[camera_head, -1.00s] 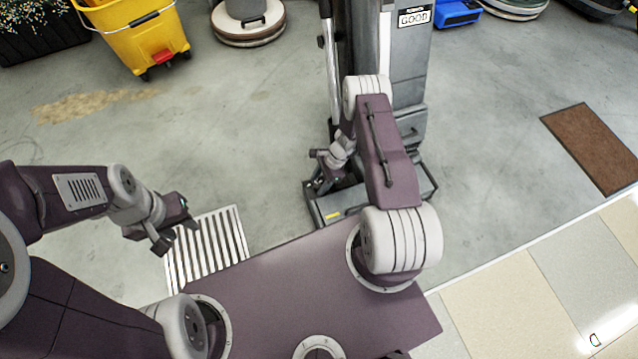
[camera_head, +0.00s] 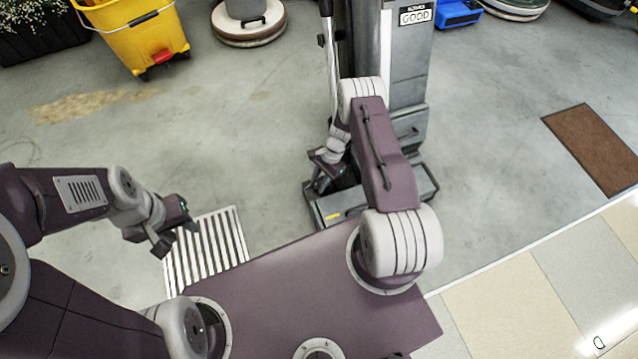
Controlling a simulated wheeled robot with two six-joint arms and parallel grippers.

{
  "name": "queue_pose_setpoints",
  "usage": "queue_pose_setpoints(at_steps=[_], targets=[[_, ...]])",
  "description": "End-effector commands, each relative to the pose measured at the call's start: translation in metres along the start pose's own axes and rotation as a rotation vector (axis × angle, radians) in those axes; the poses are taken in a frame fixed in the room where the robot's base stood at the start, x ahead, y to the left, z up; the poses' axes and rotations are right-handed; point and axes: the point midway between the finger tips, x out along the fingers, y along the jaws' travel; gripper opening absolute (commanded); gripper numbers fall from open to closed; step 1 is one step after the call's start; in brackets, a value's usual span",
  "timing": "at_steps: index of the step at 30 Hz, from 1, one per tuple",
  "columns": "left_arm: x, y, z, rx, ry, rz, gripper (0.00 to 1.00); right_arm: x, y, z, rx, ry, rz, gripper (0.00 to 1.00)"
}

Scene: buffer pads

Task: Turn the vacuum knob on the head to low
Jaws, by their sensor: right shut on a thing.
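The grey upright vacuum (camera_head: 405,75) stands ahead of me, with a label reading GOOD on its body. Its low dark head (camera_head: 338,208) rests on the floor and bears a small yellow mark. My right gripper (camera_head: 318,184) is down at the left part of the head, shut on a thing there. The knob itself is too small and too covered by the gripper to make out, and its setting cannot be read. My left gripper (camera_head: 176,232) hangs empty above a striped floor grate, its fingers apart.
The white slatted grate (camera_head: 206,245) lies below my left gripper. A yellow mop bucket (camera_head: 135,35) and a round floor machine (camera_head: 248,22) stand at the back left. A brown mat (camera_head: 598,148) lies at the right. The concrete floor between is clear.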

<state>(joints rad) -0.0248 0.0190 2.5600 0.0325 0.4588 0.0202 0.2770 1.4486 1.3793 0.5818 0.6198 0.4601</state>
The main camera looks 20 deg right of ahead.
Motion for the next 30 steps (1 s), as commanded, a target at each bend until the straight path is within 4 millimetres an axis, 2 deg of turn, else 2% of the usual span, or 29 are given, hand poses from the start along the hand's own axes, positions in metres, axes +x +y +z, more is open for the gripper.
queue_pose_setpoints(at_steps=[15, 30], targets=[[0.015, 0.0, 0.002, 0.0, 0.0, 0.0, 0.36, 0.001, -0.002, 0.0, -0.325, 0.0, 0.134, 0.0], [0.018, 0.0, 0.002, 0.0, 0.0, 0.0, 0.36, 0.0, -0.002, 0.001, -0.407, -0.001, 0.169, 0.0]])
